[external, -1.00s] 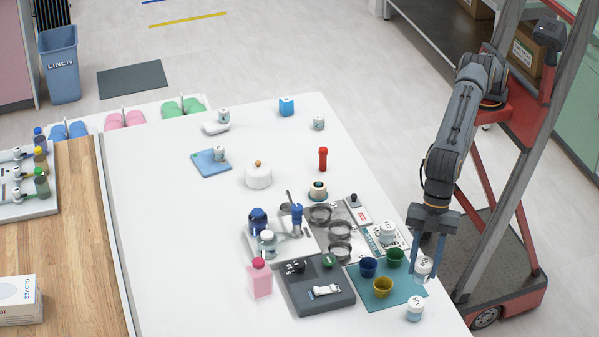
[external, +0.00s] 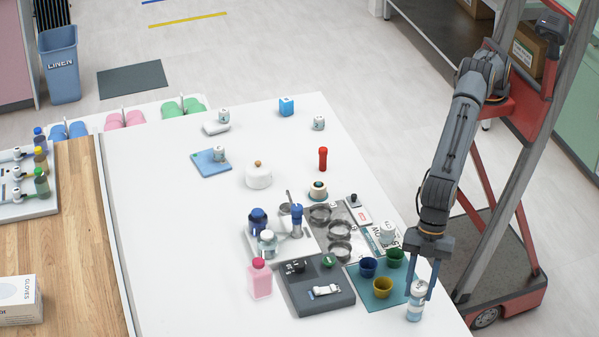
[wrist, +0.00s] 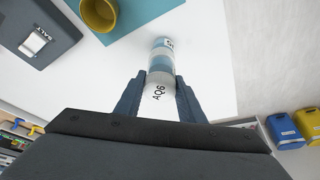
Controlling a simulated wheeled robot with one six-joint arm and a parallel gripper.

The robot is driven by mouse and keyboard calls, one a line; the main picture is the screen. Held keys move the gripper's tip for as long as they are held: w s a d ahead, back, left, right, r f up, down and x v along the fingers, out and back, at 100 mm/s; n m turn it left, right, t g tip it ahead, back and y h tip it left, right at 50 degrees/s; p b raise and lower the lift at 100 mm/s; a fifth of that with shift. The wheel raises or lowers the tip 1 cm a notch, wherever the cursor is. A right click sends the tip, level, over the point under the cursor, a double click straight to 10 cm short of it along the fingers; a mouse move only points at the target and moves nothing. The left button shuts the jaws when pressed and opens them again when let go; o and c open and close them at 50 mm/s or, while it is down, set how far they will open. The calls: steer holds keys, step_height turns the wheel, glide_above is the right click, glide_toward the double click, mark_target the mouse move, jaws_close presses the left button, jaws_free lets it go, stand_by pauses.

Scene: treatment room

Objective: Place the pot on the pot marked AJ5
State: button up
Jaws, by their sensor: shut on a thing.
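My gripper (external: 420,290) is shut on a small pot with a white lid (external: 418,287), near the table's front right corner. In the wrist view my gripper (wrist: 158,98) has a finger on each side of this pot (wrist: 158,86), and its lid reads AQ6. Another pot (external: 414,313) with a pale blue body stands on the table right below the held one. It also shows in the wrist view (wrist: 162,52), in line with the held pot. Its lid is covered and its label is only partly visible, so I cannot read it fully. I cannot tell whether the two pots touch.
A teal mat (external: 365,297) with blue, yellow (external: 383,288) and green cups (external: 395,257) lies just left of the pots. A dark grey tray (external: 318,294) is further left. Another white-lidded pot (external: 388,234) stands behind the mat. The table's right edge is close.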

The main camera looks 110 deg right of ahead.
steer(key=o, duration=1)
steer(key=shift+o, duration=0.2)
steer(key=shift+r, duration=0.3)
steer(key=b+v, duration=0.2)
steer(key=v, duration=0.9)
steer(key=shift+r, duration=0.3)
steer(key=shift+d, duration=0.2)
